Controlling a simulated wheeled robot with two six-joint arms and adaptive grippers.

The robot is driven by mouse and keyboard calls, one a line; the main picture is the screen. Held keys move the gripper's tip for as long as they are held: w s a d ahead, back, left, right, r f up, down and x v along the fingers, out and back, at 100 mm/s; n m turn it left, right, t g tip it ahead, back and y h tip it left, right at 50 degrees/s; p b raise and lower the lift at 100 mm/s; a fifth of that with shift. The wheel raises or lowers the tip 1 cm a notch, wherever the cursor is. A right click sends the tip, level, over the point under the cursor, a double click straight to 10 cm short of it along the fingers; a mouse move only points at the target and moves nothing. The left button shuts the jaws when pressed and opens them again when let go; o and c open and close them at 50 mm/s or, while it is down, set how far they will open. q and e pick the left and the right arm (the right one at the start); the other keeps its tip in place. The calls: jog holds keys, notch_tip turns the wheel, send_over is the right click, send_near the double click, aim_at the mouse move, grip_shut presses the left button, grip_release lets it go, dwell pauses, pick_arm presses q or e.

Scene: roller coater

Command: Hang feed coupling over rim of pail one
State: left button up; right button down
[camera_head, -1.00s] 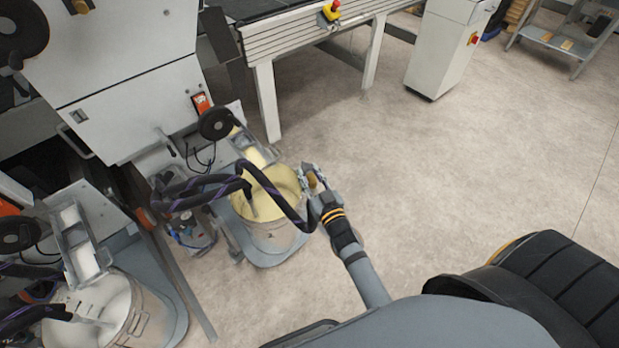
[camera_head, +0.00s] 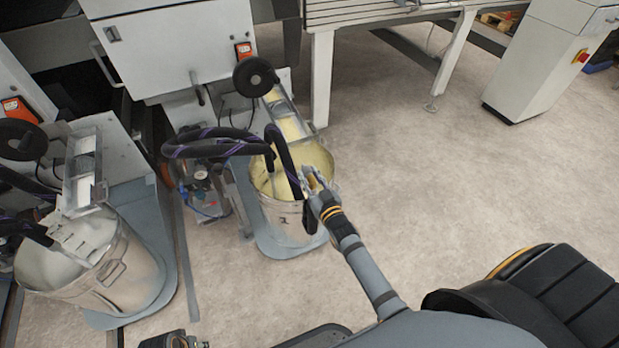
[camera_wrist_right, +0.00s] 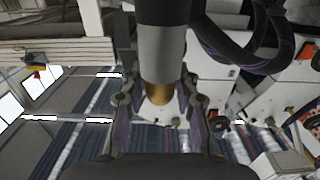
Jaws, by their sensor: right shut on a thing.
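My right gripper (camera_head: 311,180) is shut on the feed coupling (camera_head: 316,186), at the right rim of a metal pail (camera_head: 287,215) holding pale yellow liquid. In the right wrist view the coupling (camera_wrist_right: 161,65) is a grey cylinder with a brass-coloured end between the two fingers (camera_wrist_right: 160,108). A black hose with purple stripes (camera_head: 280,145) arches over the pail to the gripper. I cannot tell whether the coupling touches the rim. The pail's number mark is too small to read surely. A dark piece (camera_head: 172,340) at the bottom edge may be my left gripper; its jaws are unclear.
A second metal pail (camera_head: 125,280) with whitish liquid stands at the left, with a hose over it. The coater's white housing (camera_head: 180,50) and a black handwheel (camera_head: 256,77) are behind the yellow pail. The floor (camera_head: 430,190) to the right is clear.

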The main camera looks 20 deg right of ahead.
jog(key=shift+r, duration=0.1)
jog(key=shift+p, duration=0.3)
pick_arm(q)
notch_tip(320, 180, up, 7)
jog(key=d+b, duration=0.2)
jog(key=b, duration=0.2)
pick_arm(e)
notch_tip(320, 180, down, 5)
pick_arm(q)
jog(key=shift+w+d+f+t+h+b, duration=0.1)
jog(key=shift+d+f+t+h+b, duration=0.2)
jog(key=shift+f+b, duration=0.3)
jog(key=shift+w+d+f+t+h+b, duration=0.2)
jog(key=shift+f+t+b, duration=0.25)
jog(key=shift+f, duration=0.2)
jog(key=shift+w+d+f+t+h+b, duration=0.1)
jog(key=shift+d+f+t+h+b, duration=0.2)
jog(key=shift+f+b, duration=0.3)
pick_arm(e)
jog(key=shift+f, duration=2.25)
pick_arm(q)
jog(key=shift+f, duration=0.2)
pick_arm(e)
jog(key=shift+f, duration=0.4)
jog(key=c, duration=0.9)
grip_release()
pick_arm(q)
jog(key=shift+s+a, duration=0.1)
